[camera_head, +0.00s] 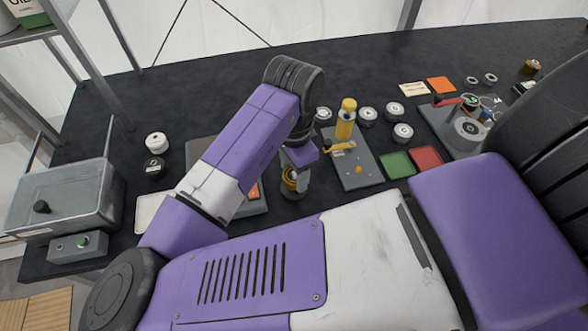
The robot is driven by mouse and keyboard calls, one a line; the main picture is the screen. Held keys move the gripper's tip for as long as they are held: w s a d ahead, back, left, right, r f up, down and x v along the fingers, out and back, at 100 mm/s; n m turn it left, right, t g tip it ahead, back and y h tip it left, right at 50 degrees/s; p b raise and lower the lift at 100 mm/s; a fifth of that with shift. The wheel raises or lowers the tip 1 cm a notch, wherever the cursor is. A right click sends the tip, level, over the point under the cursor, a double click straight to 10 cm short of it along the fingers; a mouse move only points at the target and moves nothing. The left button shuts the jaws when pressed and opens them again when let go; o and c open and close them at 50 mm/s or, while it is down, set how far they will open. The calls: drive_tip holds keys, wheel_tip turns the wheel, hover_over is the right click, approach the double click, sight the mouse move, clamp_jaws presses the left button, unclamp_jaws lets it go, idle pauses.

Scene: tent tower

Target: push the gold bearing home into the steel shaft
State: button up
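My gripper (292,170) points down over the dark table, just left of a grey plate. A gold ring-shaped part (289,179), which looks like the gold bearing, shows directly below and between the gripper's parts. It sits at the top of a dark, round piece (295,191). My gripper and wrist hide most of this spot. I cannot make out a steel shaft clearly, nor whether the ring is around it or above it. The fingertips are too small and covered to show whether they are open or shut.
A grey plate (366,178) with a yellow-topped cylinder (346,118) stands close right of my gripper. Several silver rings, green (397,165) and red (426,159) trays lie further right. The table's back is clear.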

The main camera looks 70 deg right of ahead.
drive_tip(key=shift+o, duration=1.4)
drive_tip(key=shift+r, duration=0.1)
wheel_tip(320, 180, up, 8)
drive_tip(key=shift+f, duration=0.15)
